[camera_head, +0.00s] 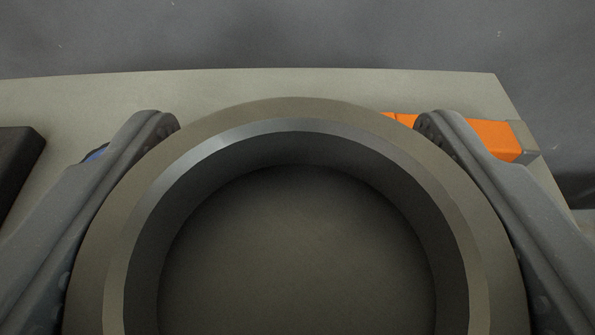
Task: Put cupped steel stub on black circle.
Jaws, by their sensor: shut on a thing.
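The cupped steel stub (293,112) fills the lower middle of the view, seen from above, with a broad dull rim, a bevelled inner edge and a dark round hollow. My gripper (297,125) is shut on it, one grey finger pressed against each side. The stub hides much of what is beneath it, so I cannot tell its height above the surface. The black circle is not visible in this view.
A grey-beige table top (250,88) lies beyond the stub, its far edge and right corner showing. An orange block with a grey end (490,135) lies behind the right finger. A dark block (15,160) sits at the left edge. A small blue thing (96,153) is mostly hidden behind the left finger.

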